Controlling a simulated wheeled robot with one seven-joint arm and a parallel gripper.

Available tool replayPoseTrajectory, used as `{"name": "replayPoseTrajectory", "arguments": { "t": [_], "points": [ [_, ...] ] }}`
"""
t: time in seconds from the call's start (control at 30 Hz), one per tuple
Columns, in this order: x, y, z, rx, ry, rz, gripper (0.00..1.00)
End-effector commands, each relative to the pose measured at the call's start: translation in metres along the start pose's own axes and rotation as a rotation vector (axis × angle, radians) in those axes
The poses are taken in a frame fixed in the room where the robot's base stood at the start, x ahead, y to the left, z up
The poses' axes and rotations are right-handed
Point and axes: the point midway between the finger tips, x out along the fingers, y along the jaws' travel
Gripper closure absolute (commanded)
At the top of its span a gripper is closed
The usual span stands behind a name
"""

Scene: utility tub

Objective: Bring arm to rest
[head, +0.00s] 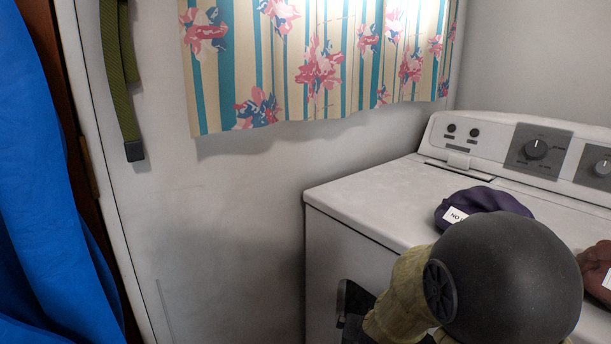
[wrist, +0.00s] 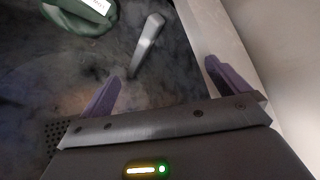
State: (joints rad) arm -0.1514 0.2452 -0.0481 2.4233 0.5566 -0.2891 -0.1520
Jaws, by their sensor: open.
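My gripper (wrist: 161,70) shows in the wrist view with its two purple fingers spread apart and nothing held between them. Ahead of the fingers, a grey bar-like piece (wrist: 148,44) stands out over a dark, mottled surface. It does not appear to touch either finger. In the head view my arm, with its large dark rounded joint, fills the lower right in front of the washing machine (head: 380,205). My gripper's fingers cannot be made out in that view.
A purple bundle (head: 485,201) with a white label lies on the machine's top. A brownish-red bundle (head: 597,270) lies at the right edge. A green labelled thing (wrist: 80,18) shows in the wrist view. A blue drape (head: 45,200) hangs left; a flowered curtain (head: 310,65) hangs behind.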

Motion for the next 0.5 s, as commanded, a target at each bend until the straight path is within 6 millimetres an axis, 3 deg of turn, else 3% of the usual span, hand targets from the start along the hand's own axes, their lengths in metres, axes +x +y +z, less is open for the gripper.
{"name": "replayPoseTrajectory", "arguments": {
  "t": [0.03,0.23,0.5],
  "points": [
    [-0.018,0.001,0.003,-0.035,-0.044,-0.024,0.00],
    [-0.069,0.013,0.037,-0.174,-0.257,-0.068,0.00],
    [-0.129,0.050,0.072,-0.306,-0.493,-0.017,0.00]
  ]
}}
